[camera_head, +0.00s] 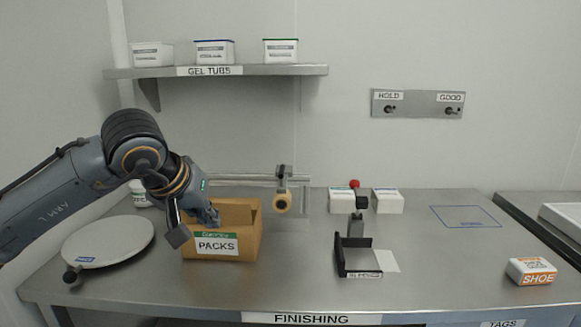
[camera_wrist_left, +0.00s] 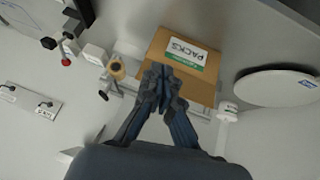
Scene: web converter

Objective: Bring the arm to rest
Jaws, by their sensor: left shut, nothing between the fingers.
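My left arm comes in from the left in the head view. Its gripper (camera_head: 210,218) hangs in front of the upper part of an open cardboard box labelled PACKS (camera_head: 225,246). In the left wrist view the fingers of the left gripper (camera_wrist_left: 162,78) are together with nothing between them. The PACKS box (camera_wrist_left: 205,82) shows just past the fingertips there. Whether the fingers touch the box I cannot tell. My right gripper is in neither view.
A round white plate (camera_head: 108,241) lies left of the box. A tape holder (camera_head: 283,190), a black slide fixture (camera_head: 341,262) and small white boxes (camera_head: 388,201) stand rightward. A SHOE box (camera_head: 531,271) is at the right. The front middle of the steel bench (camera_head: 290,285) is clear.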

